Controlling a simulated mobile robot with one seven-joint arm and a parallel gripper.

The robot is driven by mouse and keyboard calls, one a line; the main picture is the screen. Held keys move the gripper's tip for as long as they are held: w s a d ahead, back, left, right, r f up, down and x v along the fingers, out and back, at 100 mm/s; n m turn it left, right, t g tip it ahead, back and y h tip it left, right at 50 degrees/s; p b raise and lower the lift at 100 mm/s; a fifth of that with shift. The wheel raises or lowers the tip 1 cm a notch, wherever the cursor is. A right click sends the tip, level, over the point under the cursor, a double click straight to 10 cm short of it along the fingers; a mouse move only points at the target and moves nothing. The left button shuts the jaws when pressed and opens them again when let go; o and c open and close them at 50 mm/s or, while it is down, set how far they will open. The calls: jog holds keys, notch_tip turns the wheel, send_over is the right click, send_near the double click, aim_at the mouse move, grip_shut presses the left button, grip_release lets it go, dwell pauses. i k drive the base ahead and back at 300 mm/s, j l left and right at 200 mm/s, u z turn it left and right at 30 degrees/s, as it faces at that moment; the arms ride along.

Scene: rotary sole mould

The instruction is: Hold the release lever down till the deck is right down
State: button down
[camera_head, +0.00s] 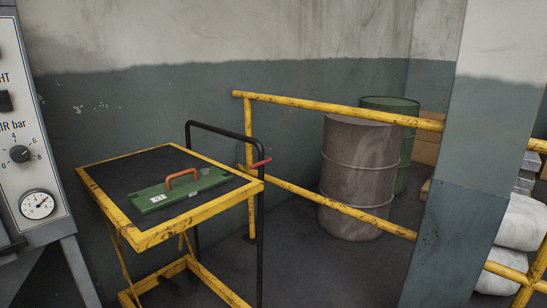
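A yellow-framed lift table has a black deck (108,178) that stands raised above its yellow base frame (222,289). A green plate (158,196) with an orange handle and a small white label lies on the deck. A black tubular push handle (223,130) rises at the table's far right side. A red lever (261,163) sticks out from this handle near the deck's right corner. My gripper does not show in this view, so nothing is seen touching the lever.
A machine panel (22,130) with a knob and gauge stands at the left. A yellow guard rail (340,109) runs behind the table to a pillar (466,180). A brown drum (357,175) and a green drum (408,150) stand beyond the rail.

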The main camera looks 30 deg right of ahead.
aim_at(267, 160)
jog(key=i+l, duration=0.15)
jog(key=l, duration=0.25)
jog(key=i+l, duration=0.1)
jog(key=l, duration=0.35)
jog(key=i+l, duration=0.15)
jog(key=l, duration=0.25)
jog(key=i+l, duration=0.1)
jog(key=l, duration=0.35)
jog(key=i+l, duration=0.15)
jog(key=l, duration=0.25)
